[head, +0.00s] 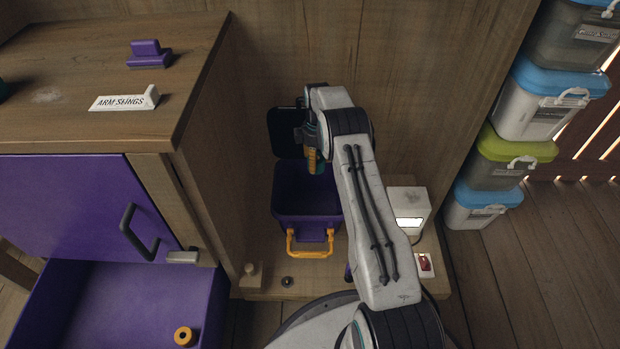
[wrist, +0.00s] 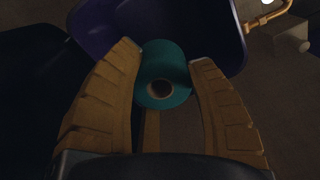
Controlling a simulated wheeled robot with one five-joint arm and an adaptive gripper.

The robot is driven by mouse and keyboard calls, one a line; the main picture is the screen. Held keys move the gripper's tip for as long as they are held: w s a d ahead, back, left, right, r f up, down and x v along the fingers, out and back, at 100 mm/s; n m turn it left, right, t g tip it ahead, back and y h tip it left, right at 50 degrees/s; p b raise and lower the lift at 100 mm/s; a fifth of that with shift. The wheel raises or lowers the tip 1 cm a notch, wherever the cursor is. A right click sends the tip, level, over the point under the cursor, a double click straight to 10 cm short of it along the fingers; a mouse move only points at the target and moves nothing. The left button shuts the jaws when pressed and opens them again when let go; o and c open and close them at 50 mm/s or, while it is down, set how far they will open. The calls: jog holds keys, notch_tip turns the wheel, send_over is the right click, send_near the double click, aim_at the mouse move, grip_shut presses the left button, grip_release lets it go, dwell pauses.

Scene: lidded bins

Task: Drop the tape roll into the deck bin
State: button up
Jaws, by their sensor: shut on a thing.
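A teal tape roll (wrist: 166,60) is held between the two yellow fingers of my gripper (wrist: 168,62) in the wrist view. In the head view a bit of the teal roll (head: 320,168) shows beside my gripper (head: 314,160), partly hidden by the fingers. The deck bin (head: 306,216) is purple with a yellow front handle, and its dark lid (head: 284,132) stands open at the back. My gripper hangs over the back part of the bin's opening. The bin's purple wall (wrist: 232,30) also shows beyond the fingers in the wrist view. The bin's floor is mostly hidden in shadow.
A wooden cabinet (head: 200,60) stands close on the left, with an open purple drawer (head: 90,295) holding an orange roll (head: 184,336). A white box with a lit panel (head: 408,208) and a red switch (head: 424,264) sit right of the bin. Stacked bins (head: 500,160) stand at far right.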

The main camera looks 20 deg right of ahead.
jog(key=shift+f+b, duration=1.3)
jog(key=shift+f, duration=1.5)
jog(key=o, duration=1.2)
notch_tip(320, 180, up, 12)
